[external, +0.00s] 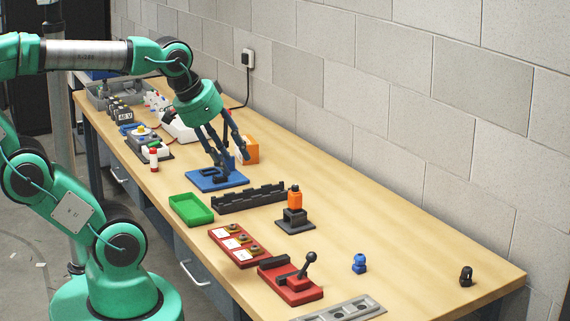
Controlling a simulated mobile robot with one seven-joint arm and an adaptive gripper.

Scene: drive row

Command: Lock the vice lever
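The red vice (291,287) sits on the bench at the lower middle of the external view. Its black lever (305,265) has a round ball knob and stands up, tilted toward the right. My gripper (234,164) points down over a blue fixture (207,183), well behind the vice and far from the lever. Its fingers look spread apart, with no held object clearly visible between them. Whether the fingertips touch the blue fixture cannot be told.
A red tray (239,260), a black rack (231,202), a green tray (187,216) and an orange-topped part on a black stand (295,219) lie between my gripper and the vice. A grey plate (345,314) is in front. The right bench is mostly clear.

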